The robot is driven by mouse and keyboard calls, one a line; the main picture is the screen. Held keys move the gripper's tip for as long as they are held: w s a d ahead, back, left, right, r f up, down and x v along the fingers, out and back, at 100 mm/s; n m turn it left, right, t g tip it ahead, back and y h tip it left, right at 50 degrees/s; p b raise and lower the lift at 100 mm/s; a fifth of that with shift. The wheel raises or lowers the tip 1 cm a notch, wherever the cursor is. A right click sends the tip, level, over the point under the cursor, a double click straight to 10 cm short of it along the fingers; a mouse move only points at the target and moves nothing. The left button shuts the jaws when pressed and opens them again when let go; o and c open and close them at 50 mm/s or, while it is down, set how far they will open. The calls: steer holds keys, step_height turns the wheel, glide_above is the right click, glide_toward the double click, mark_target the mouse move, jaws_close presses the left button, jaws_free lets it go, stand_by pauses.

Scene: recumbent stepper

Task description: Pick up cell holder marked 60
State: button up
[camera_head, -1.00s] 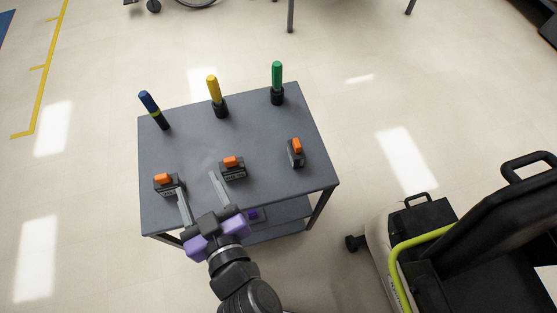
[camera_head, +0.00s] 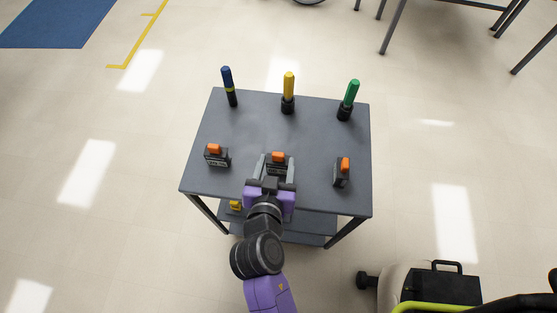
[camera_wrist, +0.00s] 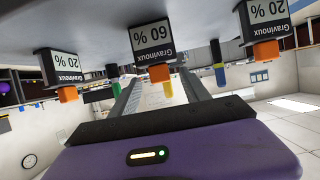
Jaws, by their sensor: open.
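The cell holder marked 60 (camera_head: 280,168) is a small black block with an orange top. It stands in the middle of the front row on the grey table. In the wrist view, which is upside down, its label reads "Gravinoux 60 %" (camera_wrist: 152,36) and it is central, just beyond the fingers. My gripper (camera_head: 276,169) is open, with a finger on each side of the holder's line in the head view.
Similar holders stand left (camera_head: 217,159) and right (camera_head: 341,176); both wrist-view side labels read 20 %. Blue (camera_head: 228,80), yellow (camera_head: 289,86) and green (camera_head: 351,94) cylinders stand along the back of the table (camera_head: 215,190). A yellow object (camera_head: 235,205) lies on the lower shelf.

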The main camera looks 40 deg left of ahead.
steer(key=shift+w+a+f, duration=0.25)
steer(key=shift+w+a, duration=0.05)
steer(key=shift+w, duration=0.2)
steer(key=shift+c, duration=0.4)
jaws_close()
stand_by(0.7)
